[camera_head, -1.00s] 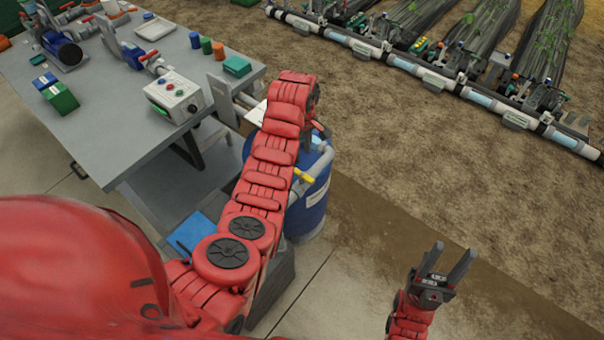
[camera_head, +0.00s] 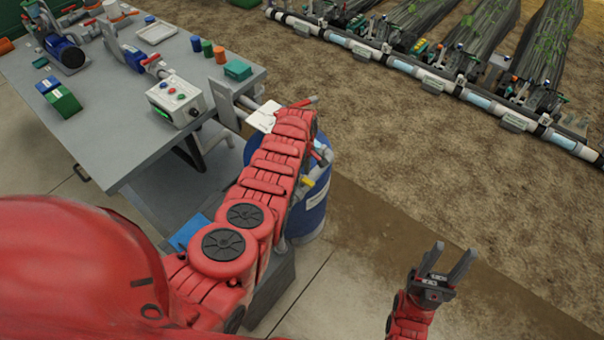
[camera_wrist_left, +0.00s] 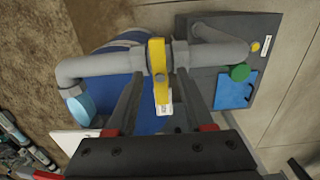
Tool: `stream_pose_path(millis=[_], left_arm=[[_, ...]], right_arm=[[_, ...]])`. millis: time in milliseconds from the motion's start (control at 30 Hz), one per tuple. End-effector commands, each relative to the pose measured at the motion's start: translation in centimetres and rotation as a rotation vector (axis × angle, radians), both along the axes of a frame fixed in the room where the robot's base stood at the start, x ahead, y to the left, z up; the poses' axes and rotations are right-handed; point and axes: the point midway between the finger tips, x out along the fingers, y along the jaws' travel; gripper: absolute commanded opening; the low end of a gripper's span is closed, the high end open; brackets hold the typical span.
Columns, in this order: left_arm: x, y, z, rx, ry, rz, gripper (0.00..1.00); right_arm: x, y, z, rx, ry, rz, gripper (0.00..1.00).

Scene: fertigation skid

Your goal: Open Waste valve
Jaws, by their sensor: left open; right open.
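In the left wrist view a valve with a yellow lever handle (camera_wrist_left: 157,58) sits on a grey pipe (camera_wrist_left: 98,66) above the blue drum (camera_wrist_left: 122,88). A white tag (camera_wrist_left: 164,101) hangs by the lever; its writing is unreadable. My left gripper (camera_wrist_left: 162,76) is open, with a finger on each side of the lever; I cannot tell whether either touches it. In the head view my left arm hides that gripper, and only a bit of yellow (camera_head: 308,182) shows beside the drum (camera_head: 311,213). My right gripper (camera_head: 447,262) is open and empty over the floor at lower right.
A grey table (camera_head: 112,140) with a control box (camera_head: 176,100) and several fittings stands at left. A grey block with a blue sheet (camera_wrist_left: 236,91) is beside the drum. Bare soil lies right.

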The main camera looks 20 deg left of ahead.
Motion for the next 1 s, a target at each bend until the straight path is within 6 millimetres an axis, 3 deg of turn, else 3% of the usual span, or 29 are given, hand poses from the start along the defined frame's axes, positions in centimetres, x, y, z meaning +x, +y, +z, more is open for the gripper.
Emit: stream_pose_path(millis=[167, 467, 1000], left_arm=[[0.01, 0.00, 0.03, 0.000, 0.000, 0.000, 0.53], [0.02, -0.02, 0.06, 0.000, 0.000, 0.000, 0.00], [-0.03, -0.16, -0.03, -0.002, 0.002, 0.062, 0.00]], right_arm=[[0.00, 0.00, 0.00, 0.000, 0.000, 0.000, 0.49], [0.00, 0.00, 0.01, 0.000, 0.000, 0.000, 0.49], [0.00, 0.00, -0.22, 0.000, 0.000, 0.000, 0.49]])
